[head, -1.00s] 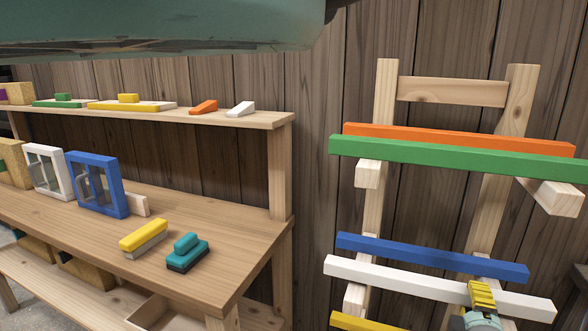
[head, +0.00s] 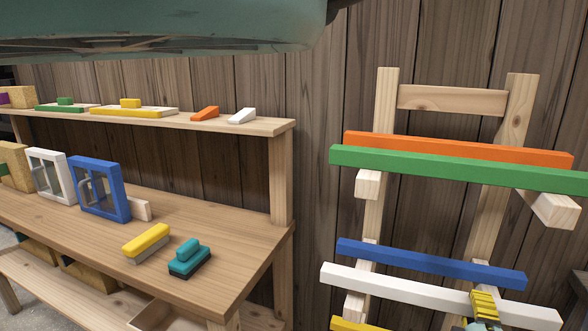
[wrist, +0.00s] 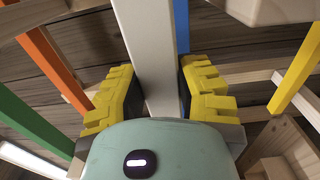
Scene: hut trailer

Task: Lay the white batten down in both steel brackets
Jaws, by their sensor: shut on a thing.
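The white batten (head: 400,288) lies across the lower tier of the wooden rack in the head view, in front of the blue batten. My gripper (head: 485,306) is at its right part, with yellow finger pads around it. In the wrist view the batten (wrist: 150,55) runs between the two yellow pads of my gripper (wrist: 160,92), which is shut on it. I cannot tell whether the batten still touches the rack arms. The steel brackets do not show in either view.
The blue batten (head: 430,263) lies just behind the white one. Green (head: 450,168) and orange (head: 460,150) battens lie on the tier above, and a yellow one (head: 350,325) is below. A workbench (head: 215,240) with brushes and small frames stands at the left.

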